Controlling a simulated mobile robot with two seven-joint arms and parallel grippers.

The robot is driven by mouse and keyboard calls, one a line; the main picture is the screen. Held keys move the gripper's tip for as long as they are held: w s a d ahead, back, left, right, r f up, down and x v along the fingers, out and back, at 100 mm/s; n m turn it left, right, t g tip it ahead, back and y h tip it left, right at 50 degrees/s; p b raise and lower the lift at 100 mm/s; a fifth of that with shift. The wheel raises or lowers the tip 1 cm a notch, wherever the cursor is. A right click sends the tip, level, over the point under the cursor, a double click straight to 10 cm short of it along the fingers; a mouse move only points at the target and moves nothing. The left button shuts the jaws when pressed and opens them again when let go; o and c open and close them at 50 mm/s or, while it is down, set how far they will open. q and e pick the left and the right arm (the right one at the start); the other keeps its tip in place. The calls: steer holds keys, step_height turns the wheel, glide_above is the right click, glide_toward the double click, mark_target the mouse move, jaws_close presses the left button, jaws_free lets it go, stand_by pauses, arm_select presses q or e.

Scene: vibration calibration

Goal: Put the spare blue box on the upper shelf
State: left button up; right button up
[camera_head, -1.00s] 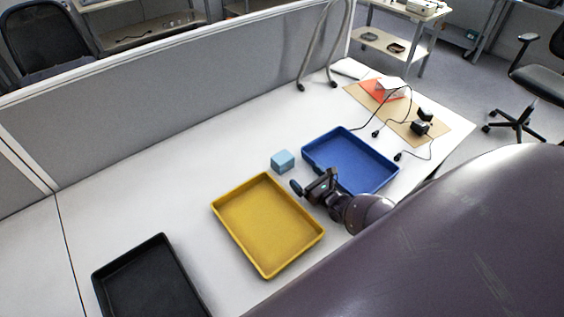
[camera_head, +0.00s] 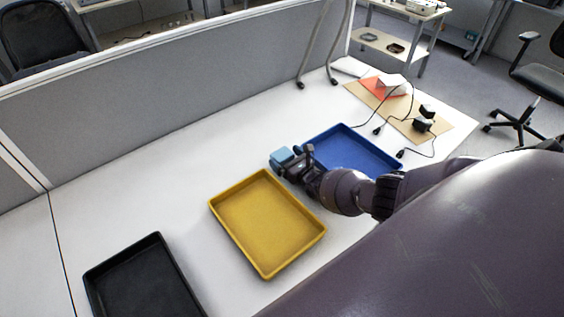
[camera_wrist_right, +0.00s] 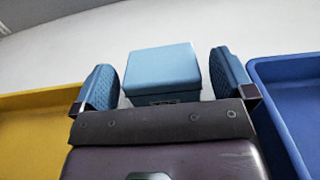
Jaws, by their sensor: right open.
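The light blue box (camera_head: 280,156) sits on the white table between the yellow and blue trays. In the right wrist view the box (camera_wrist_right: 164,72) lies between the two blue finger pads, with a gap on each side. My right gripper (camera_head: 291,160) is open around the box, low over the table, and partly hides it in the head view. It also shows in the right wrist view (camera_wrist_right: 166,88). My left gripper is not in view. I cannot make out an upper shelf for certain.
A yellow tray (camera_head: 222,211) lies left of the gripper and a blue tray (camera_head: 345,147) right of it. A black tray (camera_head: 160,240) lies at front left. Cables and adapters (camera_head: 424,124) lie on the right. A grey partition (camera_head: 190,95) stands behind the table.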

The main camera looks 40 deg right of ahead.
steer(key=shift+w, duration=0.2)
steer(key=shift+c, duration=0.5)
steer(key=c, duration=1)
steer(key=shift+r, duration=0.1)
